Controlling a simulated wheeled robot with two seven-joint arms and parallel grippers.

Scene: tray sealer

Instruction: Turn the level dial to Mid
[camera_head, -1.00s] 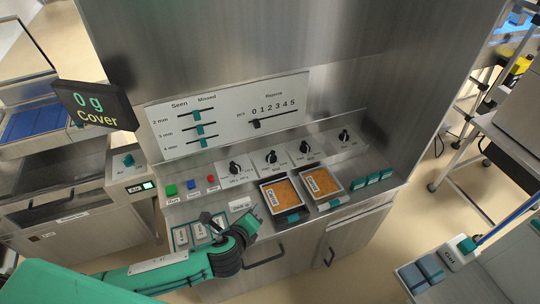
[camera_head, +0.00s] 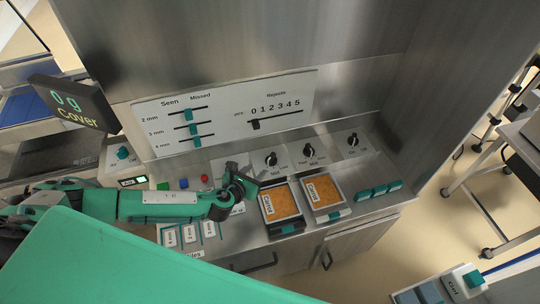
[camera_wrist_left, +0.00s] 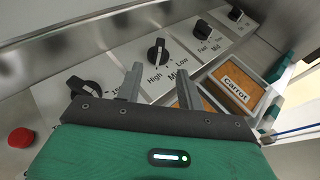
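The level dial is a black knob (camera_head: 271,159) on a light plate on the sloped panel, second in a row of dials. In the left wrist view the level dial (camera_wrist_left: 158,52) has High, Mid and Low printed around it, and its white mark appears to point away from the Mid label. My left gripper (camera_head: 243,185) is just left of and below it in the head view. In the left wrist view its two fingers (camera_wrist_left: 158,84) are apart with nothing between them, short of the knob. The right gripper is out of view.
Other dials stand close by, one left (camera_wrist_left: 85,88) and two right (camera_head: 309,150). A red button (camera_head: 204,178) is left of the gripper. Two carrot trays (camera_head: 281,204) sit below the dials. A slider board (camera_head: 222,110) stands behind.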

